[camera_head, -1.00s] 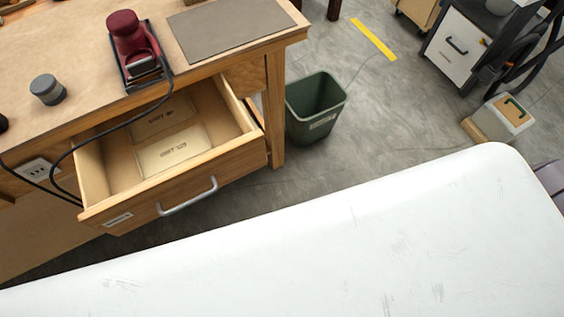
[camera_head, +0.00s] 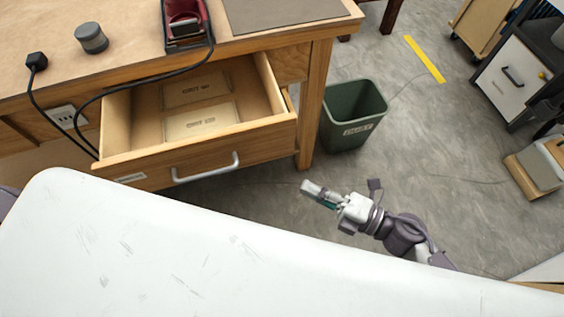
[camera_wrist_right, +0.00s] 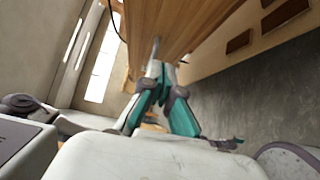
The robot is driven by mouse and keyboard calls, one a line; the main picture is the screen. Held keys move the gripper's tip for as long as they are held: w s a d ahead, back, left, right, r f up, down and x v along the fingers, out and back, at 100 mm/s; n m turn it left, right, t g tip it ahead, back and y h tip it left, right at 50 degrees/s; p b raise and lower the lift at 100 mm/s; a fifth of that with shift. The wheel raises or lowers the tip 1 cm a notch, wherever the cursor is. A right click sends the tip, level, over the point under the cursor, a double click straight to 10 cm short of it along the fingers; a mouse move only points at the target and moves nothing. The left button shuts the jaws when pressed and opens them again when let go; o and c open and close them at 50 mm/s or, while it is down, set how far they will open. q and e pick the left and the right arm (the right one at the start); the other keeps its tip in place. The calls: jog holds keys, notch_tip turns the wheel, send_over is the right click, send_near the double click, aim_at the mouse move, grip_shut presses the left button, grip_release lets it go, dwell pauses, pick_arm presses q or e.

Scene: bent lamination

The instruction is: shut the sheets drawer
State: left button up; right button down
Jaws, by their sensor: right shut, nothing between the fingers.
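The sheets drawer (camera_head: 215,150) is a wooden drawer standing open under the workbench. Its front carries a grey bar handle (camera_head: 206,172) and a small label at the left end. Two pale labelled packs (camera_head: 200,121) lie inside it. My right gripper (camera_head: 307,187) is to the right of the drawer front, apart from the handle, over the floor. Its fingers are together with nothing between them. In the right wrist view the gripper (camera_wrist_right: 160,70) points toward a wooden surface. My left gripper is out of view.
The workbench (camera_head: 120,40) holds a red sander (camera_head: 185,15), a grey cylinder (camera_head: 91,38) and a black cable. A green bin (camera_head: 352,115) stands beside the bench leg. My white body top fills the foreground.

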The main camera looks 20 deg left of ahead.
jog(key=p, duration=0.1)
send_near(254, 148)
jog(key=s+a, duration=0.2)
jog(key=a, duration=0.2)
jog(key=w+a, duration=0.2)
jog(key=w, duration=0.1)
jog(key=shift+w+a, duration=0.1)
jog(key=shift+w, duration=0.15)
jog(key=shift+w, duration=0.1)
